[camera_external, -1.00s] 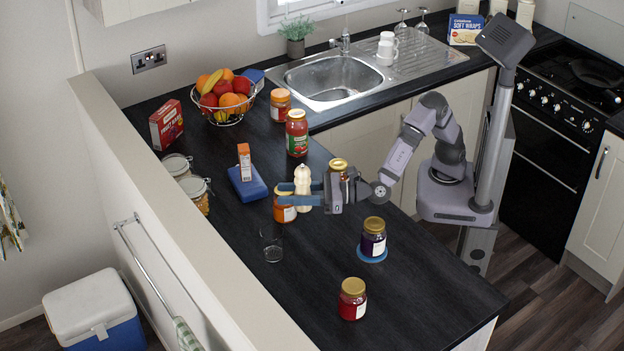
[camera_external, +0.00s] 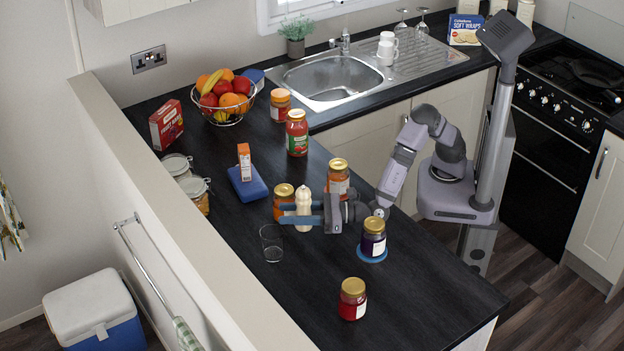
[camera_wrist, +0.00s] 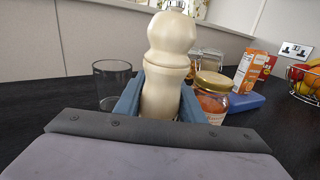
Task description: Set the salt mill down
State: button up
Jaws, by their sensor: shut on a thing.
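The salt mill (camera_external: 303,200) is a cream, turned mill with a round top. It is upright between the blue fingers of my gripper (camera_external: 304,218), which is shut on it. The wrist view shows the mill (camera_wrist: 170,50) between the two fingers (camera_wrist: 160,98). Its lower end is hidden by the fingers and the gripper body, so I cannot tell whether it touches the worktop. An orange jar with a gold lid (camera_external: 282,205) stands close behind it to the left; the wrist view shows this jar (camera_wrist: 212,92) just right of the mill.
A clear glass (camera_external: 271,244) stands left of my gripper. Another orange jar (camera_external: 338,178) is behind the gripper. A dark jar (camera_external: 373,238) on a blue coaster and a red jar (camera_external: 352,299) stand nearer. The dark worktop (camera_external: 300,290) is bare at front left.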

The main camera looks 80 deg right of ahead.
aim_at(308, 201)
jog(key=shift+f, duration=1.6)
jog(key=shift+f, duration=0.1)
jog(key=o, duration=1.1)
jog(key=shift+o, duration=0.2)
jog(key=shift+r, duration=0.2)
jog(key=s, duration=0.3)
jog(key=s+b, duration=0.1)
jog(key=s, duration=0.1)
jog(key=shift+d+f, duration=0.2)
jog(key=shift+d, duration=0.2)
jog(key=shift+d+r+b, duration=0.1)
jog(key=shift+r+b, duration=0.2)
jog(key=shift+r, duration=3.3)
